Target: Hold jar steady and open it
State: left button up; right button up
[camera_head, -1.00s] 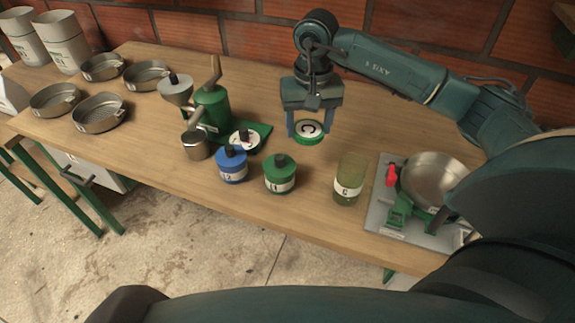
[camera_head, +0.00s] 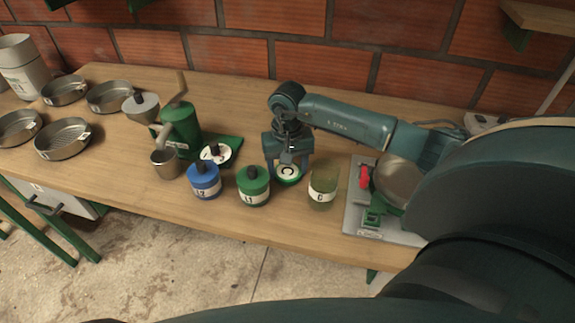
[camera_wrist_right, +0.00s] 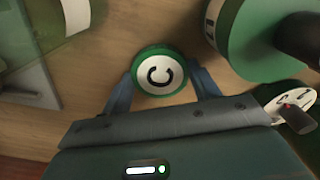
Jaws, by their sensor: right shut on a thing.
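The open glass jar (camera_head: 323,184), greenish and see-through with a white label, stands upright near the table's front edge; part of it shows at the top left in the right wrist view (camera_wrist_right: 28,18). The lid lies between the fingers in the right wrist view (camera_wrist_right: 160,73). It is apart from the jar, low over the table to the jar's left; whether it touches the table I cannot tell. My left gripper is not in view.
A green canister (camera_head: 252,184) and a blue canister (camera_head: 204,180) stand left of the lid. A green grinder (camera_head: 182,125) is behind them. A scale with a metal pan (camera_head: 397,182) is right of the jar. Several metal pans stand far left.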

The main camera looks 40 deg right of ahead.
aim_at(288, 171)
jog(key=shift+f, duration=0.1)
jog(key=o, duration=1.1)
jog(key=shift+r, duration=0.35)
notch_tip(288, 171, up, 12)
jog(key=shift+f+b, duration=0.15)
jog(key=shift+b, duration=0.4)
